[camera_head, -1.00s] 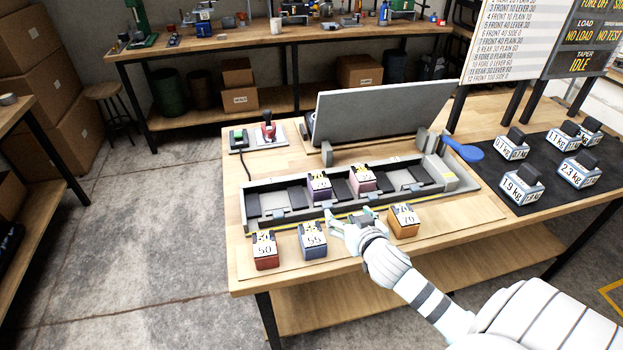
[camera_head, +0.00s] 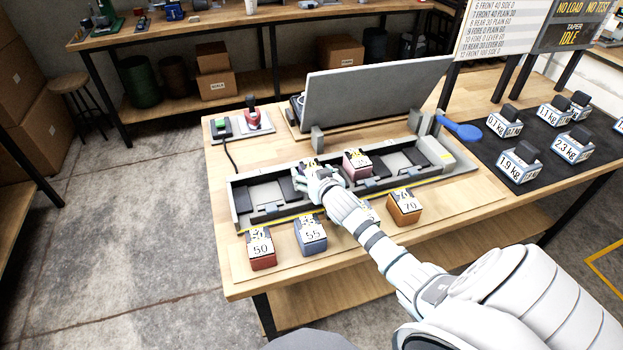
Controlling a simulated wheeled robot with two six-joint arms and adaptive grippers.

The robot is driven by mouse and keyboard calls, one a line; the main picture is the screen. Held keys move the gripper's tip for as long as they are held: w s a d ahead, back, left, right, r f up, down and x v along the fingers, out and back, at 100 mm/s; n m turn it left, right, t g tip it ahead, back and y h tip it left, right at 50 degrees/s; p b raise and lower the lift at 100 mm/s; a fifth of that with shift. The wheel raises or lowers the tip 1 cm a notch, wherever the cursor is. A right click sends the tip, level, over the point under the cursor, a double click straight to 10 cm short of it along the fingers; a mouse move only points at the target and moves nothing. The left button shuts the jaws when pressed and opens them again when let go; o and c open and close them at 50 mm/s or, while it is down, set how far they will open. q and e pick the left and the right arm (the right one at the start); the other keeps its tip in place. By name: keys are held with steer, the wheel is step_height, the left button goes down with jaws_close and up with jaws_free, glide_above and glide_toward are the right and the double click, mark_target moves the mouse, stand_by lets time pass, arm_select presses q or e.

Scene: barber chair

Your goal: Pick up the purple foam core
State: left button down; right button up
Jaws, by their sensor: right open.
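The purple foam core (camera_head: 310,164) sits in a compartment near the middle of the long grey tray (camera_head: 238,207). Only part of its light, marked top shows; its purple sides are mostly hidden by my right gripper (camera_head: 308,177). That gripper is open, with its fingers at the near side of the core. I cannot tell whether they touch it or are around it. A pink core (camera_head: 357,163) sits in the tray just right of it. My left gripper is not in view.
A red block marked 50 (camera_head: 262,251), a blue block marked 55 (camera_head: 311,236) and an orange block marked 70 (camera_head: 404,208) stand in front of the tray. A grey panel (camera_head: 375,90) rises behind it. Labelled weights (camera_head: 520,164) stand at right.

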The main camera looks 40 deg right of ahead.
steer(key=shift+w+d+f, duration=0.1)
steer(key=shift+w+f, duration=0.1)
steer(key=shift+w, duration=0.3)
steer(key=shift+s+r, duration=0.1)
steer(key=shift+s, duration=0.05)
steer(key=shift+c, duration=1.4)
steer(key=c, duration=1)
steer(key=shift+r, duration=0.1)
